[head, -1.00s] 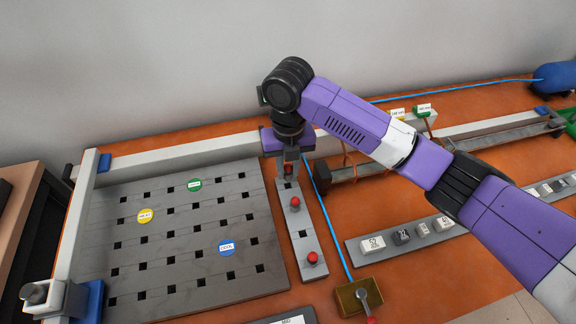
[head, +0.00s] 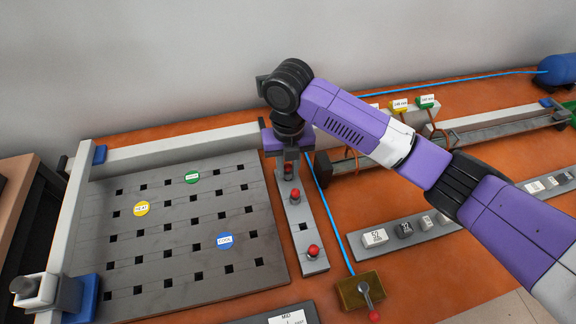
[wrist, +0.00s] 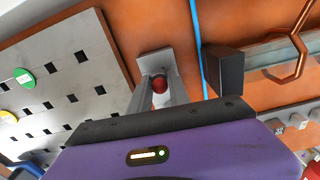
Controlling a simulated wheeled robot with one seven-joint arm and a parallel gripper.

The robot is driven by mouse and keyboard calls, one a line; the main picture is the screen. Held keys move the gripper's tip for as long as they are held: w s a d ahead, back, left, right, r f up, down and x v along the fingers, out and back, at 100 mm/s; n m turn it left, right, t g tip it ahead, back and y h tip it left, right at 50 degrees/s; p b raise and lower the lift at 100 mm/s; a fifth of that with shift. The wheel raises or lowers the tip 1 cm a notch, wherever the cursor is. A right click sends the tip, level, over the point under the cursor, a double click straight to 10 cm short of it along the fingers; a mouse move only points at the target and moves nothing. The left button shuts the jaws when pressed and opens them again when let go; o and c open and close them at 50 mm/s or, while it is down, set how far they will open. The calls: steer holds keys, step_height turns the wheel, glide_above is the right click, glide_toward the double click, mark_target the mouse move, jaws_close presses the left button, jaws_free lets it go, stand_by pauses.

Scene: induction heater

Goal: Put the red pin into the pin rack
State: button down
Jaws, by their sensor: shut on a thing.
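My gripper (head: 288,172) is over the far end of a narrow grey strip, the pin rack (head: 291,213). It is shut on a red pin (wrist: 159,84), whose round head shows between the fingers in the wrist view. The rack's pale far end (wrist: 152,62) shows just beyond the fingers there. Whether this pin's lower end is in a hole or above the strip is hidden. Two other red pins stand in the rack, one near the middle (head: 295,196) and one at the near end (head: 313,250). A dark empty hole lies between those two.
A grey plate with square holes (head: 172,273) and coloured discs lies left of the rack. A blue hose (head: 335,228) runs along the right. A brass box with a red-tipped lever (head: 361,291) sits at front right. A dark block (wrist: 224,72) stands right of my fingers.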

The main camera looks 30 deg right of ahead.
steer(key=shift+f, duration=0.45)
stand_by(0.4)
steer(key=c, duration=1.1)
jaws_free()
steer(key=shift+c, duration=0.2)
steer(key=shift+r, duration=0.1)
step_height(320, 180, up, 8)
steer(key=shift+f+b, duration=0.15)
steer(key=shift+b, duration=0.45)
